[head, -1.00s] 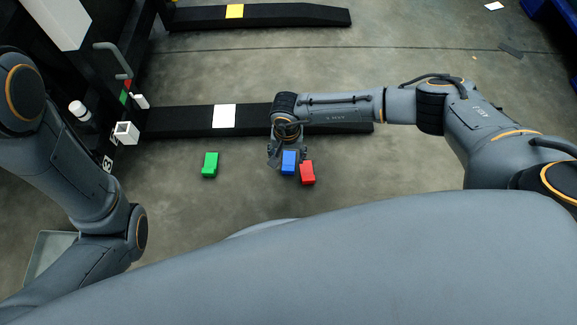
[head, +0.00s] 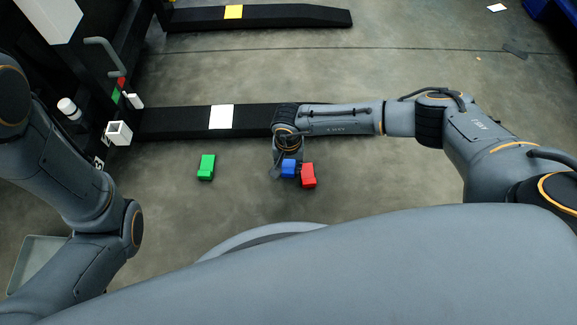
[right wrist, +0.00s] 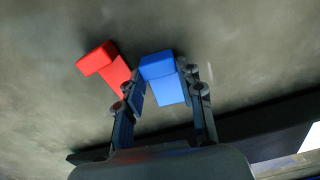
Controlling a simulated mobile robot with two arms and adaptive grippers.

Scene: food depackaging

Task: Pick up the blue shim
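The blue shim (head: 289,168) lies on the floor below my right gripper (head: 284,167), close to the red shim. In the right wrist view the blue shim (right wrist: 167,80) lies between the two fingers of my right gripper (right wrist: 164,88). The fingers are apart, one along each side of it. A narrow gap seems to show on the left side, so I see no firm grip. My left arm shows at the left, but its gripper is out of view.
The red shim (head: 308,175) stands just right of the blue one; in the right wrist view it (right wrist: 103,66) is beside the left finger. A green shim (head: 206,167) lies further left. A black beam (head: 180,121) with a white patch runs behind.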

